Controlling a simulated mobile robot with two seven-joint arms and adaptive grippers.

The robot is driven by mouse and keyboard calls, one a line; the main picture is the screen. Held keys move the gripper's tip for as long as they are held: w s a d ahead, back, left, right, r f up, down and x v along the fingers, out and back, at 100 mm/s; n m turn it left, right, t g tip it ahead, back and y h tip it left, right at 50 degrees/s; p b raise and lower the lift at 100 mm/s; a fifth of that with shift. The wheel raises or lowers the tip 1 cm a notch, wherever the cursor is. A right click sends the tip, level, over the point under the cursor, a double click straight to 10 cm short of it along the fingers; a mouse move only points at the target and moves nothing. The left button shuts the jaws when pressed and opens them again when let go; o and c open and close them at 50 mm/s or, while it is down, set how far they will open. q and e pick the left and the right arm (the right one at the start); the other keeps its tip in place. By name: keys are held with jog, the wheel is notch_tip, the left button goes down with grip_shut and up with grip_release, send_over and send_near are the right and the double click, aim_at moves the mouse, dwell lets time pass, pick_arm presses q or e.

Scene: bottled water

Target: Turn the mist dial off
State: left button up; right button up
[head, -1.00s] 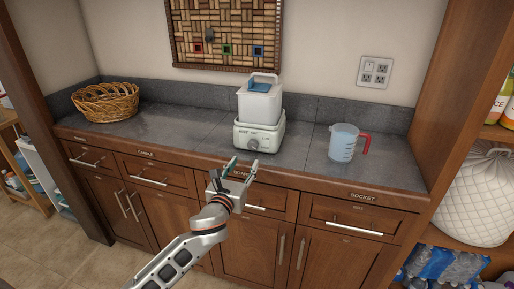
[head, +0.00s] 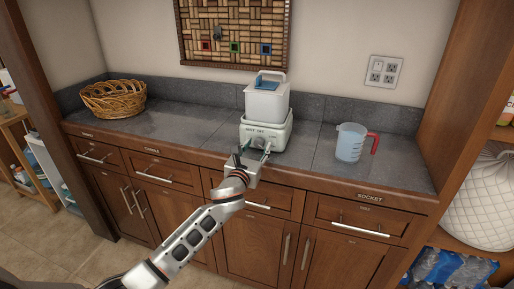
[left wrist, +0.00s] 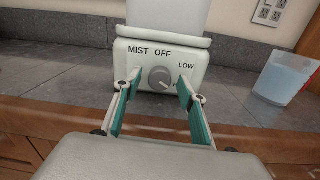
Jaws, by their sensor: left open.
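The white humidifier (head: 266,104) stands on the grey counter, with a lidded tank on a pale base. Its round grey mist dial (left wrist: 159,78) is on the base's front, under the words MIST OFF and LOW; the pointer line seems to lean toward the lower right. My left gripper (left wrist: 156,100) is open, with its green-padded fingers on either side of the dial and in front of it. I cannot tell whether either finger touches it. In the head view my left gripper (head: 251,155) partly covers the base's front. My right gripper is not in view.
A measuring jug (head: 350,143) with a red handle stands right of the humidifier; it also shows in the left wrist view (left wrist: 286,76). A wicker basket (head: 113,99) sits at the counter's left end. The counter (head: 190,125) between them is clear.

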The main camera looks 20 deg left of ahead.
pick_arm(q)
jog(key=c, duration=1.1)
